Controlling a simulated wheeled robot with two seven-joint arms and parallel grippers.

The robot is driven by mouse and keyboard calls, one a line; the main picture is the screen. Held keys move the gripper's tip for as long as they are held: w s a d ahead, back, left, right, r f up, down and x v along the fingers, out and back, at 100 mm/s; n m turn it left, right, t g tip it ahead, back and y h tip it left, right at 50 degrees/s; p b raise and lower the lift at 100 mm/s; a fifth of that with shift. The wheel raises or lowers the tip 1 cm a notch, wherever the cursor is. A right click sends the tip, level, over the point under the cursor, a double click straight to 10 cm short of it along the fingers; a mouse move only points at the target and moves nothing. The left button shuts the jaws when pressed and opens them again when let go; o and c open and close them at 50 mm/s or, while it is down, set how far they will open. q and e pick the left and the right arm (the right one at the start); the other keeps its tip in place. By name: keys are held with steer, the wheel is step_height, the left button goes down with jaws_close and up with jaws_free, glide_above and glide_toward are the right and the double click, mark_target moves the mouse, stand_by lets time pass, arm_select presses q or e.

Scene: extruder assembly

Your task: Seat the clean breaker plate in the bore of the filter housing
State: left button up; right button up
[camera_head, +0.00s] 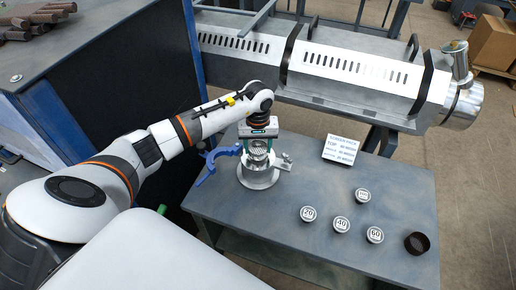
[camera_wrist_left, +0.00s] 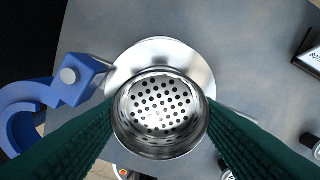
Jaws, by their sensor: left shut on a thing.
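The breaker plate (camera_wrist_left: 160,105) is a shiny metal cup with a perforated floor, between the two green fingers of my left gripper (camera_wrist_left: 160,118). In the head view the left gripper (camera_head: 259,146) points down, shut on the plate's sides. The filter housing (camera_head: 259,177) is a silver cylinder on a round flange, upright on the table directly below. Its flange (camera_wrist_left: 160,46) shows behind the plate in the wrist view. The plate hides the bore, so I cannot tell whether its lower edge is inside. My right gripper is out of view.
A blue hooked clamp (camera_head: 212,163) sits left of the housing and a small metal fitting (camera_head: 287,160) right of it. Several numbered round pieces (camera_head: 342,224), a dark ring (camera_head: 417,243) and a sign (camera_head: 341,149) stand on the table (camera_head: 250,215). A large extruder barrel (camera_head: 350,75) runs behind.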

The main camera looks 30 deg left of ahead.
arm_select(q)
steer(key=shift+f, duration=0.9)
steer(key=shift+f, duration=0.2)
steer(key=o, duration=1.3)
steer(key=shift+r, duration=0.1)
